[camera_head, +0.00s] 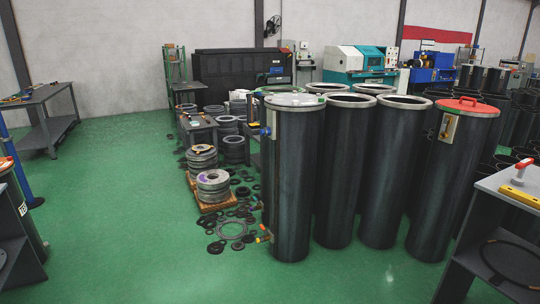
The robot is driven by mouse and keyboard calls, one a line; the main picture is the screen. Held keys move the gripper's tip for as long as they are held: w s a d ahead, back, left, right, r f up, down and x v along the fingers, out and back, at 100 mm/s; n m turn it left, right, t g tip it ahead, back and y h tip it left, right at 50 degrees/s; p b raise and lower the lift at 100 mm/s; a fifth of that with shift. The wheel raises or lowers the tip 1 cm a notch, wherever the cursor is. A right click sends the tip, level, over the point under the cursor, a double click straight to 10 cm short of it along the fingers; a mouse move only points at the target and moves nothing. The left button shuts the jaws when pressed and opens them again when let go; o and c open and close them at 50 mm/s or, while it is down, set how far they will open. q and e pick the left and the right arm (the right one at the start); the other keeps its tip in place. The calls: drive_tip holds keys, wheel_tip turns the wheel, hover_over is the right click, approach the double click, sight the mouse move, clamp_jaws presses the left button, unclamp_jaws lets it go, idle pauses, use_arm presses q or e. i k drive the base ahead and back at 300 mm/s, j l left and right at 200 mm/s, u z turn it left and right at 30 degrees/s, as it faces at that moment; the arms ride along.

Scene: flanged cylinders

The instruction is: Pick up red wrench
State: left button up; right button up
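A small red tool (523,165) with a pale lower part sits on top of the grey bench (490,186) at the right edge. It may be the red wrench, but it is too small to tell. A yellow bar-shaped object (520,197) lies in front of it on the same bench. Neither of my grippers shows in the head view, so I see nothing held.
Tall dark flanged cylinders (293,180) stand in the middle; one has a red lid (468,106). Rings and flanges litter the floor around a pallet (205,205). A grey table (46,100) stands at the left. The green floor (120,200) at left centre is clear.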

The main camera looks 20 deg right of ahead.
sight(518, 181)
drive_tip(key=i+l+z, duration=0.2)
drive_tip(key=i+z, duration=0.6)
drive_tip(key=z, duration=0.15)
drive_tip(key=i+z, duration=0.45)
drive_tip(key=i+j+z, duration=0.3)
drive_tip(key=z, duration=0.2)
drive_tip(key=i+j, duration=0.05)
drive_tip(key=i, duration=0.05)
